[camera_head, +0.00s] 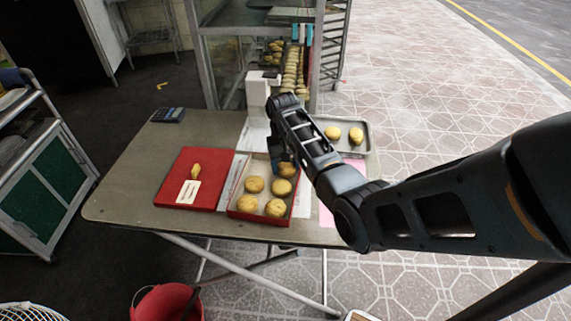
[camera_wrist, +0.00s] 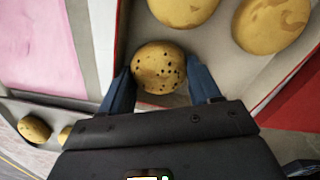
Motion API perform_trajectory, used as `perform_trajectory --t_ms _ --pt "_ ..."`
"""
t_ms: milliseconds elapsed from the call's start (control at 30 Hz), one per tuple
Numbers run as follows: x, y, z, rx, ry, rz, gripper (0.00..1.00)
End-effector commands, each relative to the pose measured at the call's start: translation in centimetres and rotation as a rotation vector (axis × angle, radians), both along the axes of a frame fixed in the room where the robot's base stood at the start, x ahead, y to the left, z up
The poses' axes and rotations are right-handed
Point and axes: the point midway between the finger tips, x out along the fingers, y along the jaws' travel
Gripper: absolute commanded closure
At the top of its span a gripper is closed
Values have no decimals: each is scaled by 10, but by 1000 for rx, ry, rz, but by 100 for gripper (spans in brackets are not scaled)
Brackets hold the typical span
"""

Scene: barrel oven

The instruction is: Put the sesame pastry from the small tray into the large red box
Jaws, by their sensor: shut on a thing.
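The sesame pastry (camera_wrist: 159,67), round and golden with dark specks, sits between the blue fingers of my gripper (camera_wrist: 160,82) in the wrist view. My gripper (camera_head: 282,162) is shut on it, over the back right part of the open red box (camera_head: 258,218) in the head view. I cannot tell whether the pastry touches the box floor. Several plain golden pastries (camera_head: 254,184) lie in the box; some (camera_wrist: 272,24) show close by in the wrist view. The small metal tray (camera_head: 372,146) stands right of the box with two pastries (camera_head: 356,135).
The red lid (camera_head: 180,165) left of the box holds a small pastry (camera_head: 196,171) and a white card (camera_head: 188,192). A white device (camera_head: 258,92) stands behind the box. A calculator (camera_head: 168,115) lies at the back left. The table's left side (camera_head: 122,190) is clear.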

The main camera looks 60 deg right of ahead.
Motion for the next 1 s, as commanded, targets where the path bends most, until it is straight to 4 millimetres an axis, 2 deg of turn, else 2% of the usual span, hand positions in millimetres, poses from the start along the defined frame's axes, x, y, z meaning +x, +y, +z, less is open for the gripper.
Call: perform_trajectory --t_ms 67,100,200,433,567,667,1000 --pt "0 0 -3 0 0 0 68" --pt "0 0 -2 0 0 0 35" --pt "0 0 -2 0 0 0 27" --pt "0 0 -1 0 0 0 27" --pt "1 0 7 -1 -1 0 27" --pt "1 0 22 -1 -3 0 27" --pt "4 1 90 -2 -3 0 27"
